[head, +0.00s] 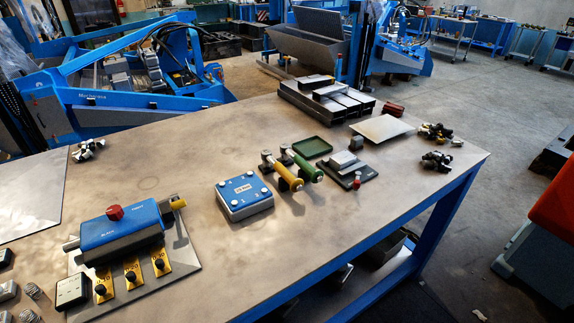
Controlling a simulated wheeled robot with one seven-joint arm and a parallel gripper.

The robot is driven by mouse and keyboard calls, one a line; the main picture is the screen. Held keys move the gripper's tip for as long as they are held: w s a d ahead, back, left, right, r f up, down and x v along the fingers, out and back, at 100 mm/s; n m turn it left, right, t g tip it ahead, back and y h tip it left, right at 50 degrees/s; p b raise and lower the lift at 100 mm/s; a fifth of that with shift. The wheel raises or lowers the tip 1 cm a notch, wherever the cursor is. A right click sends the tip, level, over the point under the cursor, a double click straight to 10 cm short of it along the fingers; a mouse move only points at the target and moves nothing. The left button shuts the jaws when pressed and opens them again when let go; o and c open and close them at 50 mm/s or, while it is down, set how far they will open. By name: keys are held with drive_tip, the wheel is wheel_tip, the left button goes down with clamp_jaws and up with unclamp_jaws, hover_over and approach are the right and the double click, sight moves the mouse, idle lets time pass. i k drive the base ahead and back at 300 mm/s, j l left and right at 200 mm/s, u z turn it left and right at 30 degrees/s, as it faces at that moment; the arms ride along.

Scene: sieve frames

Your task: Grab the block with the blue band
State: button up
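I cannot clearly make out a block with a blue band. A box with a blue top and pale sides (245,195) lies flat near the middle of the table. A larger blue and grey unit with a red knob (120,232) sits on a metal plate at the left front. Small blocks stand at the lower left: a dark one with a pale face (72,289), another dark one (6,257) and a grey one (7,291), the last two cut by the picture edge. A small dark cube (356,143) is farther back. My gripper is not in view.
The table (180,165) has a blue frame. Beside the blue-topped box lie yellow-handled (289,179) and green-handled (307,169) tools. A green tray (311,147), stacked metal bars (325,98) and dark metal parts (437,161) are farther back. The right front tabletop is clear.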

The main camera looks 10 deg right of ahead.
sight(338, 161)
drive_tip(key=i+l+u, duration=0.15)
drive_tip(key=l+u, duration=0.2)
drive_tip(key=i+l+u, duration=0.1)
drive_tip(key=l+u, duration=0.25)
drive_tip(key=l, duration=0.2)
drive_tip(key=l+u, duration=0.35)
drive_tip(key=l, duration=0.15)
drive_tip(key=i, duration=0.05)
